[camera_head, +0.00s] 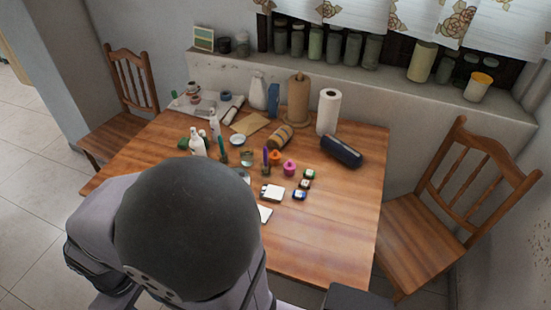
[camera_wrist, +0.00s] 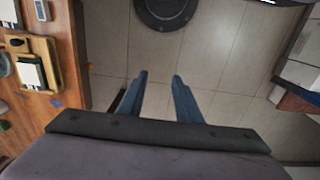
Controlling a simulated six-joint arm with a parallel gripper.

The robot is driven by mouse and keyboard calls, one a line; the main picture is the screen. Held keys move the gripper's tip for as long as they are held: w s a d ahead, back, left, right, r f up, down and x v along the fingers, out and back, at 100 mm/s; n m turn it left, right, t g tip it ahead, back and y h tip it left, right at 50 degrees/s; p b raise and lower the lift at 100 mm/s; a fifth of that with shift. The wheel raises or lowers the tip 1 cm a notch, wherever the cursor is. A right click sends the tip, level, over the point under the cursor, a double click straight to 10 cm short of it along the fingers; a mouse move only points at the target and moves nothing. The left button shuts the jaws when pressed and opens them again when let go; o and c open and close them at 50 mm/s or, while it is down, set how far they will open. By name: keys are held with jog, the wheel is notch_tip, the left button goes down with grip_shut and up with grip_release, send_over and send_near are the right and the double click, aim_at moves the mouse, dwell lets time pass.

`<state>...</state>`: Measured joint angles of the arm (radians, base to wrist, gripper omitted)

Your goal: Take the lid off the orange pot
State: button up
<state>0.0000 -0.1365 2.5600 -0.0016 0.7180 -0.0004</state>
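A small orange pot (camera_head: 274,157) stands on the wooden table (camera_head: 340,215) in the head view, near the middle of the table. It looks orange all over, and I cannot tell its lid from its body at this size. A similar pink pot (camera_head: 290,167) stands close by on its right. My gripper (camera_wrist: 160,76) shows in the wrist view with its two blue fingers apart and nothing between them. It is over the tiled floor, beside the table edge. In the head view my own arm hides it. The orange pot is not seen in the wrist view.
Small jars (camera_head: 309,174), a purple bottle (camera_head: 266,157), a white card (camera_head: 272,193) and a wood-coloured roll (camera_head: 280,137) crowd around the pots. A dark blue case (camera_head: 342,151) lies to the right. The table's right front is clear. Chairs (camera_head: 425,220) flank the table.

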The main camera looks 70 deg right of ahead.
jog(key=shift+o, duration=0.5)
jog(key=w+d+m+t+b, duration=0.15)
jog(key=w+d+m, duration=0.25)
jog(key=w+d, duration=0.95)
jog(key=w+d+m+h+b, duration=0.1)
jog(key=w+d+m, duration=0.15)
jog(key=d, duration=1.55)
jog(key=m+h+b, duration=0.3)
jog(key=m, duration=0.3)
send_near(275, 151)
jog(key=f, duration=0.1)
jog(key=shift+t, duration=0.25)
jog(key=shift+d+p+x, duration=0.2)
jog(key=shift+p+x, duration=1.55)
jog(key=shift+x, duration=2.05)
